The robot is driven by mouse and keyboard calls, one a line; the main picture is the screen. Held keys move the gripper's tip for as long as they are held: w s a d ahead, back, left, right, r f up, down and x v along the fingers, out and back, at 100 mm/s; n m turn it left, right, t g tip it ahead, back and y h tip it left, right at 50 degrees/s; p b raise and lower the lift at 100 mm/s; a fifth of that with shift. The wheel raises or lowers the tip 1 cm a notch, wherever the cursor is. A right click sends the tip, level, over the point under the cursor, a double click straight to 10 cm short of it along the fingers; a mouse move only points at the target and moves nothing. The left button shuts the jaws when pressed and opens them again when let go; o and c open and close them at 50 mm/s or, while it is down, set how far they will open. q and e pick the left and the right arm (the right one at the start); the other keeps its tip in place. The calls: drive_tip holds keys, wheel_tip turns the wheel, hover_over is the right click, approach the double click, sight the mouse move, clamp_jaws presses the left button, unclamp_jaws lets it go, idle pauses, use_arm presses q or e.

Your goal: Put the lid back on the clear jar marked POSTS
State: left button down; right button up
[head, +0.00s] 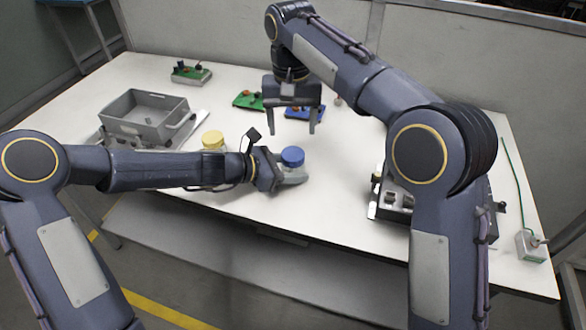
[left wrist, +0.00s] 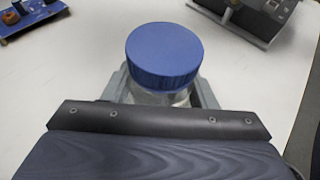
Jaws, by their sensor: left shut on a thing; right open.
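A clear jar (left wrist: 158,97) stands on the white table with a blue lid (head: 292,156) on its top. In the left wrist view the blue lid (left wrist: 164,52) covers most of the jar, and it looks level. I cannot read any label, and whether the lid is fully seated is hidden. My left gripper (head: 291,173) is shut on the jar's body, below the lid, with a finger on each side. My right gripper (head: 295,127) is open and empty, pointing down above the table, behind the jar and apart from it.
A yellow-lidded jar (head: 213,141) stands behind my left forearm. A grey bin (head: 144,118) is at the left. Green (head: 249,100) and blue (head: 304,113) boards lie near my right gripper. A dark-and-grey device (head: 397,203) is at the right. The table's front middle is clear.

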sight(293, 153)
drive_tip(key=n, duration=0.5)
drive_tip(key=shift+f+n, duration=0.2)
drive_tip(key=shift+n, duration=0.2)
drive_tip(key=n, duration=0.7)
drive_tip(key=shift+r+n, duration=0.15)
drive_tip(key=shift+n, duration=0.25)
drive_tip(key=n, duration=0.5)
drive_tip(key=shift+d+r, duration=0.1)
drive_tip(key=shift+r, duration=0.2)
drive_tip(key=shift+w+f, duration=0.1)
drive_tip(key=shift+f, duration=0.05)
wheel_tip(293, 153, down, 8)
drive_tip(key=shift+r, duration=0.15)
